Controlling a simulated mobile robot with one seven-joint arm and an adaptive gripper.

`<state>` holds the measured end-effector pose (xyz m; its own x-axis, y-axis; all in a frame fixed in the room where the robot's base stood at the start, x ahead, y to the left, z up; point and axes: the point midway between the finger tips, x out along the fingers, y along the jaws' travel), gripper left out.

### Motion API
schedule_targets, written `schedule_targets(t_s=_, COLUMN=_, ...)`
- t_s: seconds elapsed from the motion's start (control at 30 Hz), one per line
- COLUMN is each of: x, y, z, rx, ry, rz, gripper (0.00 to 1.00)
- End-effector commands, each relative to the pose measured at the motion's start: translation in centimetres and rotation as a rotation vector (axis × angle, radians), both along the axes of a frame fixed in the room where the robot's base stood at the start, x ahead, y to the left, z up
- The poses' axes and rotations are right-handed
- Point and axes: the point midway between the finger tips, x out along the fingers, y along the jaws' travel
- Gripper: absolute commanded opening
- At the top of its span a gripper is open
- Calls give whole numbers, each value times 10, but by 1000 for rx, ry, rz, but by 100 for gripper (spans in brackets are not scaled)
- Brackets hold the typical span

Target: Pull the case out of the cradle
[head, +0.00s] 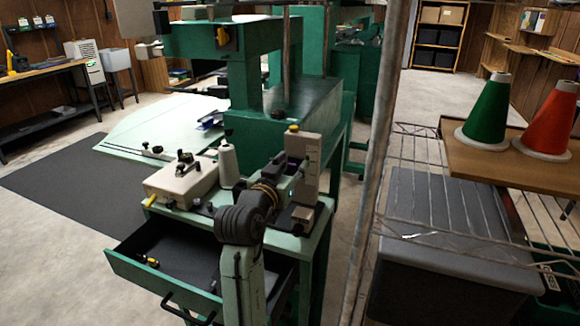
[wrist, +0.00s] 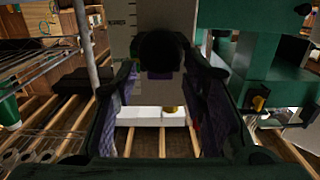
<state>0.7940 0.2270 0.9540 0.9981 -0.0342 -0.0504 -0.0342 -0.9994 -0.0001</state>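A pale upright tester (head: 306,150) with a yellow knob on top stands at the right end of the green bench. In the wrist view, which looks upside down, its pale face (wrist: 120,45) carries a dark rounded part (wrist: 160,48) with a small purple patch (wrist: 160,75). I cannot tell which of this is the cradle and which the case. My gripper (wrist: 160,80) is open, its fingers to either side of the dark part with gaps between. In the head view my gripper (head: 283,172) is in front of the tester, partly hidden by my arm.
A cream box device (head: 180,183) and a white thread cone (head: 228,165) stand left of my arm. An open drawer (head: 165,280) juts out below. A green machine (head: 285,110) stands behind.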

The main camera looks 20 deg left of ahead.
Motion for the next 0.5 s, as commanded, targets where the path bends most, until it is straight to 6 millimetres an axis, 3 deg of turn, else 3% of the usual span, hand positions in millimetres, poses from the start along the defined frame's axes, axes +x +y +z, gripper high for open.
schedule_targets(t_s=0.5, x=0, y=-2, z=0, rx=0, ry=0, rz=-4, gripper=1)
